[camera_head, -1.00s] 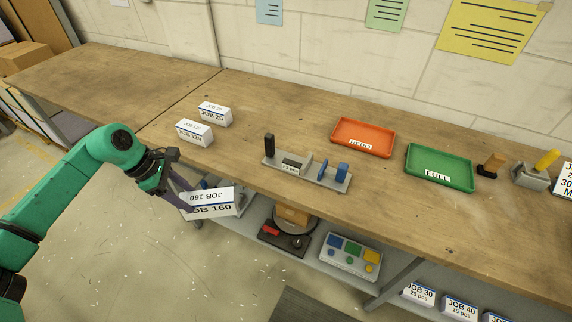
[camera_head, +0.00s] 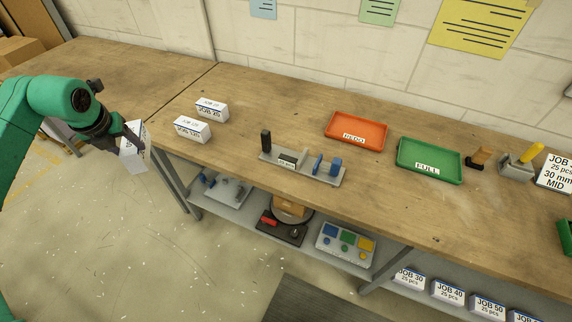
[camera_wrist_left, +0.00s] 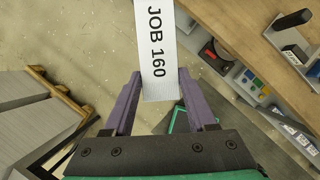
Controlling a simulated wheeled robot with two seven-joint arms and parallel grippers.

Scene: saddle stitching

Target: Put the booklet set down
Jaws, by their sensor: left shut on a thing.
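My left gripper (camera_head: 134,141) is shut on a white booklet set (camera_head: 133,158), held tilted off the table's left front edge, over the floor. In the left wrist view the booklet set (camera_wrist_left: 160,50) reads "JOB 160" and sits between the purple fingers of the left gripper (camera_wrist_left: 160,93). Two white booklet blocks stand on the table: one at the front (camera_head: 192,130) and one behind it (camera_head: 211,110). My right gripper is not in view.
The wooden table (camera_head: 235,165) holds a grey jig (camera_head: 302,168), a red-orange tray (camera_head: 356,131) and a green tray (camera_head: 429,159). A stapler-like tool (camera_head: 517,166) stands at the right. A lower shelf holds a button panel (camera_head: 345,244) and labelled job stacks (camera_head: 447,292).

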